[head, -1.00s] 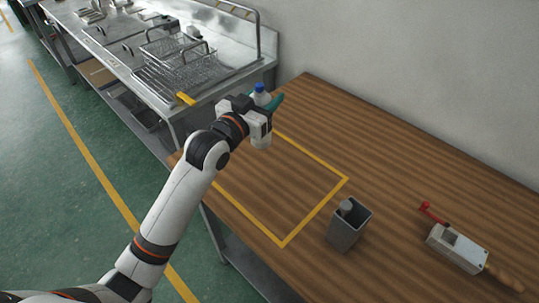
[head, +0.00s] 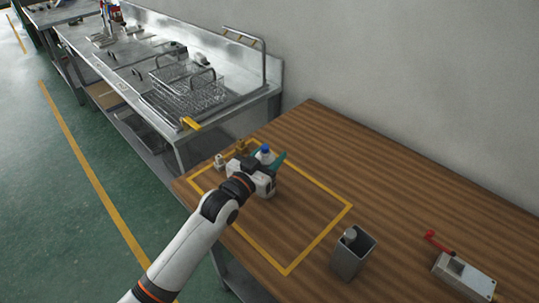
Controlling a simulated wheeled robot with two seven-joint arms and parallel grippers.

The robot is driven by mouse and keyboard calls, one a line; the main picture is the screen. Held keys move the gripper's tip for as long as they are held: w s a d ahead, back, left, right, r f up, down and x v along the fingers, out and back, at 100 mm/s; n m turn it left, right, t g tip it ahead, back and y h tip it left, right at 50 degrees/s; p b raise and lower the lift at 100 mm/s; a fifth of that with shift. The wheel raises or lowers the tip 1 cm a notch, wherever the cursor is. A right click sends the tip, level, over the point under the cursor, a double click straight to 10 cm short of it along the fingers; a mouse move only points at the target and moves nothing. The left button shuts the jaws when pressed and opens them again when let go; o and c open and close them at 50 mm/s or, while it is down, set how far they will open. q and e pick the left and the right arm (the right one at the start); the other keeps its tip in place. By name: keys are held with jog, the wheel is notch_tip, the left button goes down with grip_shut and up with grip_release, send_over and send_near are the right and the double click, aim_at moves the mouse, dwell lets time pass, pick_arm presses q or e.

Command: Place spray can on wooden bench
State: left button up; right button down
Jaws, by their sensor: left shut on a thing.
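The spray can, white with a blue cap (head: 265,149), is upright in the head view, over the left part of the yellow-outlined area on the wooden bench (head: 420,190). My left gripper (head: 268,170) is shut on the spray can and hides much of its body. A teal piece sticks out to the right of the cap. The can's base is low near the bench top; I cannot tell whether it touches. My right gripper is not in view.
A grey open container (head: 353,256) stands right of the outlined area. A light box with a red handle (head: 463,272) lies further right. Small items (head: 219,160) sit at the bench's left end. Beyond is a steel counter with wire baskets (head: 188,92).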

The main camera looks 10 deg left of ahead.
pick_arm(q)
jog(key=shift+f, duration=0.1)
jog(key=o, duration=1.4)
jog(key=shift+r, duration=0.2)
jog(key=b+v, duration=0.1)
jog(key=v, duration=1.1)
jog(key=shift+f, duration=0.1)
